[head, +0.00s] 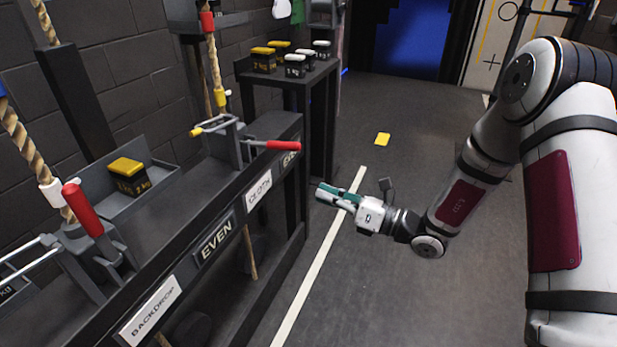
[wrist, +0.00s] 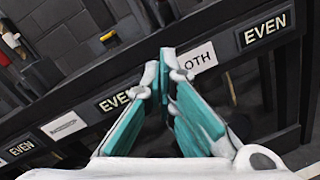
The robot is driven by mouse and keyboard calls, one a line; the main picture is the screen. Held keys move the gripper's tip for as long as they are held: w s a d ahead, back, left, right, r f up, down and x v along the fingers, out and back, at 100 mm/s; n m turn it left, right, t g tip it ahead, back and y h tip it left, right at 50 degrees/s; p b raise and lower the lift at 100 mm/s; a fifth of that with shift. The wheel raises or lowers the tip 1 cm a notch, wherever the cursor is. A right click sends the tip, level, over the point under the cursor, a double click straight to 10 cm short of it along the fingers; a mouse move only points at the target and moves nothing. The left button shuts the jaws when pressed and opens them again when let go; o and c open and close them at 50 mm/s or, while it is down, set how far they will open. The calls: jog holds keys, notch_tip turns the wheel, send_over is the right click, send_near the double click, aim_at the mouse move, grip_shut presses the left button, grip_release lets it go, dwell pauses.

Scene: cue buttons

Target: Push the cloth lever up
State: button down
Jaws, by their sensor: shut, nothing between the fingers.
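The cloth lever (head: 283,146) has a red handle that sticks out nearly level from its grey bracket over the rail's front edge. The white CLOTH label (head: 259,190) is on the rail front below it. My gripper (head: 326,193) is shut and empty, out in front of the rail, to the right of the label and below the red handle, apart from both. In the wrist view my gripper's teal fingertips (wrist: 166,62) meet and cover part of the CLOTH label (wrist: 203,58). I cannot make out the cloth lever's handle in the wrist view.
Another red-handled lever (head: 83,210) stands upright at the left, near the BACKDROP label (head: 150,312). EVEN signs (head: 216,239) mark the rail front. A dark stand (head: 322,80) with several weights is behind. The floor right of the white line (head: 318,262) is mostly clear.

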aim_at(271, 145)
jog(key=w+a+r+b, duration=0.3)
jog(key=w+a, duration=0.3)
jog(key=a, duration=0.2)
jog(key=shift+a+r+b, duration=0.25)
jog(key=shift+r+b, duration=0.1)
jog(key=shift+r, duration=0.15)
jog(key=shift+r, duration=0.1)
jog(key=shift+d+r+h+p, duration=0.1)
jog(key=shift+r+h+p, duration=0.25)
jog(key=shift+p, duration=0.6)
